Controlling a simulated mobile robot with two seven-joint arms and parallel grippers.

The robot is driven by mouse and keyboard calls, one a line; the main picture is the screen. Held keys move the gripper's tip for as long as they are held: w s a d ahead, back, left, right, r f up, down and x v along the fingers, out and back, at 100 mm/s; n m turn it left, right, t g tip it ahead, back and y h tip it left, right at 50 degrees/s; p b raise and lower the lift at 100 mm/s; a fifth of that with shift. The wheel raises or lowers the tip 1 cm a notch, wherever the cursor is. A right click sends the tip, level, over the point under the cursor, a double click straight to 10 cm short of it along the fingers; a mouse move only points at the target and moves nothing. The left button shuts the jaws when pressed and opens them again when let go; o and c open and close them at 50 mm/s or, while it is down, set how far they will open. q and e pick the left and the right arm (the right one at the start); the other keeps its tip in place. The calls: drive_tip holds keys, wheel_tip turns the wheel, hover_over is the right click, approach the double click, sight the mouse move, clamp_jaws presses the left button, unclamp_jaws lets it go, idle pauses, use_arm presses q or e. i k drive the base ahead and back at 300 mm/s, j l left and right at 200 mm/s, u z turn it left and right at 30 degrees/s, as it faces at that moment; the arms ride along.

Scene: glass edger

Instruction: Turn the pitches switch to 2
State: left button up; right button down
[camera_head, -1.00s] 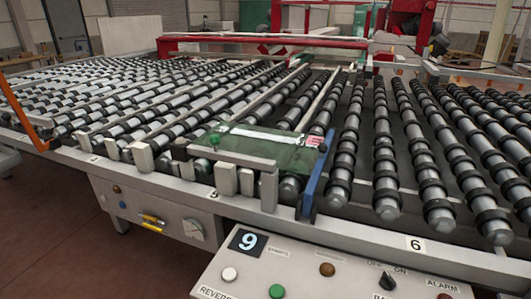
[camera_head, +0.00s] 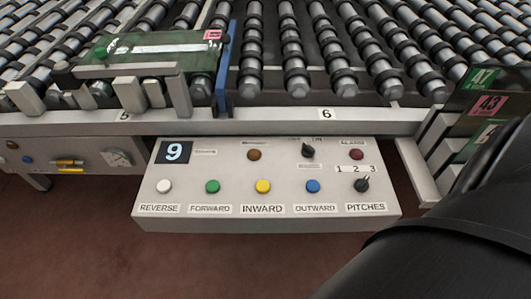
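The pitches switch (camera_head: 362,184) is a small black rotary knob at the right end of the light grey control panel (camera_head: 232,221). The numbers 1, 2 and 3 (camera_head: 355,169) are printed in a row above it, and the PITCHES label (camera_head: 365,208) is below it. Its pointer seems to lean up and to the right, toward 3, but it is small and I cannot be sure. A black link of my arm (camera_head: 450,245) fills the lower right, just right of the panel. Neither of my grippers shows in this view, and nothing touches the switch.
White, green, yellow and blue buttons (camera_head: 263,186) line the panel left of the switch. An ON switch (camera_head: 307,149) and a red button (camera_head: 356,154) sit above. The roller bed (camera_head: 340,75) lies behind. Numbered glass pieces (camera_head: 487,104) stand in a rack at right.

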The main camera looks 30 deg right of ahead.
sight(361, 185)
drive_tip(key=k+z, duration=0.1)
drive_tip(key=z, duration=1.5)
